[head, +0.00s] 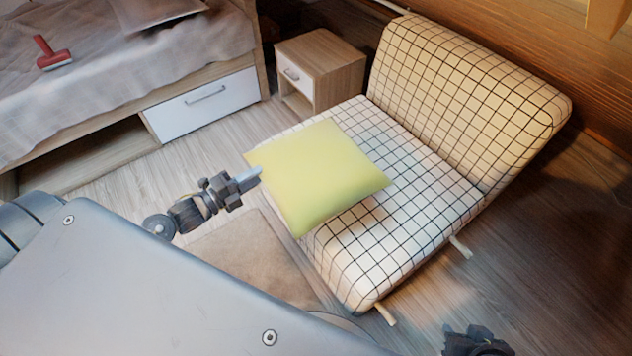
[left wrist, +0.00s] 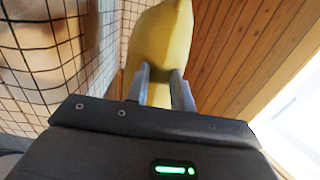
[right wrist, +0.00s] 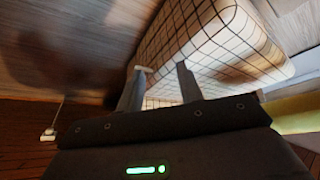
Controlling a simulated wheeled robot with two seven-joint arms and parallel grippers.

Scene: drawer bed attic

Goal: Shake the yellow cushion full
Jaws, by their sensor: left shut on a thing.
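The yellow cushion (head: 318,177) is over the seat of the checkered armchair in the head view. My left gripper (head: 250,177) is shut on the cushion's left edge. In the left wrist view the cushion (left wrist: 160,40) stands between my left gripper's two fingers (left wrist: 160,85). Whether the cushion touches the seat I cannot tell. My right gripper (head: 475,342) is at the bottom right of the head view, away from the cushion. In the right wrist view its fingers (right wrist: 160,88) are apart with nothing between them. A strip of yellow (right wrist: 295,115) shows at that view's right edge.
The checkered chair (head: 465,95) has a tall backrest and short legs. A brown mat (head: 250,260) lies before the chair.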

